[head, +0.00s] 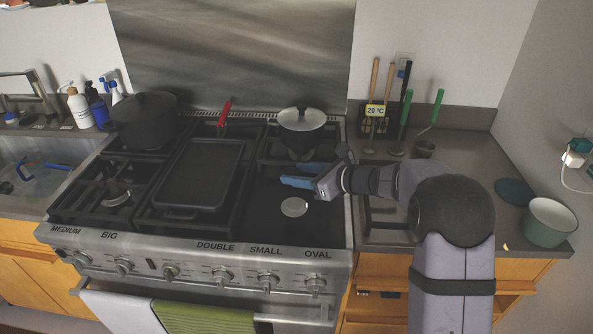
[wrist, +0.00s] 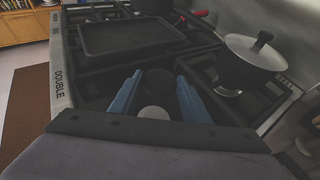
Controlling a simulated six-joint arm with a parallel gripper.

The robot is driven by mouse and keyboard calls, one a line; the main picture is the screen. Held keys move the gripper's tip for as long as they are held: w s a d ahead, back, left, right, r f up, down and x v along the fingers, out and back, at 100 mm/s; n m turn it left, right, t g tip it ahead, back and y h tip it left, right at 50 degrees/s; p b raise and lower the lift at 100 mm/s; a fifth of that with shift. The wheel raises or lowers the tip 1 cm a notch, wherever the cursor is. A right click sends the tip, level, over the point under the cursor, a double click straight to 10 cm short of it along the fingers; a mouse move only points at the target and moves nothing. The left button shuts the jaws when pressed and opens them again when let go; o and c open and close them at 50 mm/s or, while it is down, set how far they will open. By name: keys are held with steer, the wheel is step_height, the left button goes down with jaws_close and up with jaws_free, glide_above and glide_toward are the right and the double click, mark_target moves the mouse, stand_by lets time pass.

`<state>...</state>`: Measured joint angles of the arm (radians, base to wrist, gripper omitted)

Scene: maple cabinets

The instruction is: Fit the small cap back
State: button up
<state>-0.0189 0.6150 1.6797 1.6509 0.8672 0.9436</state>
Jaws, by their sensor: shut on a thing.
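My gripper (head: 300,175) hangs over the front right of the stove, with its blue fingers pointing left. In the wrist view, the fingers (wrist: 158,86) are shut on a dark round cap (wrist: 158,80). In the head view I cannot make out the cap between the fingers. A bare silver burner head (head: 294,207) lies on the black stove top, just in front of the fingers in the head view. It also shows in the wrist view as a pale disc (wrist: 153,112), nearer the wrist than the cap. The cap is apart from it; its exact height is unclear.
A lidded pan (head: 301,127) stands on the back right burner, close behind the gripper. A black griddle (head: 200,174) covers the middle, and a dark pot (head: 147,120) stands back left.

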steer(key=p, duration=0.2)
steer(key=shift+d+r+p, duration=0.25)
steer(key=shift+d+p, duration=0.05)
steer(key=shift+d, duration=0.05)
steer(key=shift+s+f, duration=0.1)
steer(key=shift+f, duration=0.15)
steer(key=shift+f, duration=0.15)
steer(key=shift+f+b, duration=4.65)
steer(key=shift+b, duration=0.05)
steer(key=o, duration=1.2)
steer(key=shift+d, duration=0.1)
